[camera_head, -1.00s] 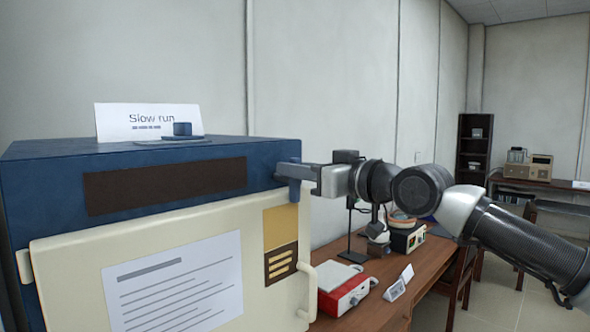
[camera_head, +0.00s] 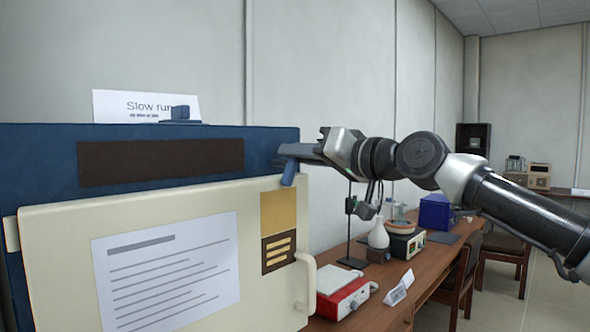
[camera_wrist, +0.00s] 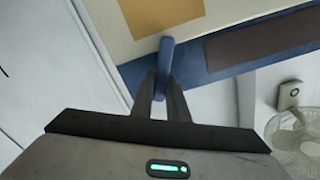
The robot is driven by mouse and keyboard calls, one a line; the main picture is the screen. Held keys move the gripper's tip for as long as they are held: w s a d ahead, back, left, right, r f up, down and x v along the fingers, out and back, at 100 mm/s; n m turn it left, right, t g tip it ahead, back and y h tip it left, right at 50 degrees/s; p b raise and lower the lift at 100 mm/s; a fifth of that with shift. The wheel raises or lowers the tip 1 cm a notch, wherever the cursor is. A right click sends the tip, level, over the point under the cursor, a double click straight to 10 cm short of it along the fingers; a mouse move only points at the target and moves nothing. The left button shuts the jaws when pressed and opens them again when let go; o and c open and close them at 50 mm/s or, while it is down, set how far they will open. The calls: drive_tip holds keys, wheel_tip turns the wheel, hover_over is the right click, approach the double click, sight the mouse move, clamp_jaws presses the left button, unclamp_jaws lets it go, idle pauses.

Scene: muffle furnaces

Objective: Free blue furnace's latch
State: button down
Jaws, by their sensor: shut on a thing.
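The blue furnace (camera_head: 268,150) stands at the left with its cream door (camera_head: 60,240) shut across the front. Its blue latch (camera_head: 289,174) is a short lever at the door's upper right corner, hanging down and leaning a little. My gripper (camera_head: 292,152) comes from the right and is shut on the latch; the fingers hide part of it. In the wrist view, my gripper (camera_wrist: 160,88) has both fingers closed around the blue latch (camera_wrist: 166,52), whose end sticks out beyond the fingertips toward the cream door (camera_wrist: 120,35).
A door handle (camera_head: 306,282) is on the door's right edge. A "Slow run" card (camera_head: 115,105) stands on top. On the wooden bench (camera_head: 385,290) to the right are a red-and-white device (camera_head: 342,298), a small sign (camera_head: 399,288), a white flask (camera_head: 378,235) and a blue box (camera_head: 436,212).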

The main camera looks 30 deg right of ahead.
drive_tip(key=m+b, duration=0.1)
drive_tip(key=m, duration=0.1)
drive_tip(key=m+b, duration=0.1)
drive_tip(key=f+m+b, duration=0.1)
drive_tip(key=m, duration=0.1)
drive_tip(key=shift+w+d+m, duration=0.15)
drive_tip(key=shift+d+m, duration=0.15)
drive_tip(key=shift+d, duration=0.05)
drive_tip(key=shift+d+f+m+b, duration=0.15)
drive_tip(key=shift+m+b, duration=0.1)
drive_tip(key=shift+m, duration=0.9)
drive_tip(key=shift+f+m+b, duration=0.2)
drive_tip(key=shift+m+b, duration=0.1)
drive_tip(key=shift+m, duration=0.8)
drive_tip(key=shift+d+f+m+b, duration=0.15)
drive_tip(key=shift+m+b, duration=0.1)
drive_tip(key=shift+m, duration=0.9)
drive_tip(key=shift+a, duration=0.1)
drive_tip(key=c, duration=1.7)
unclamp_jaws()
drive_tip(key=shift+f, duration=0.1)
drive_tip(key=shift+f, duration=0.1)
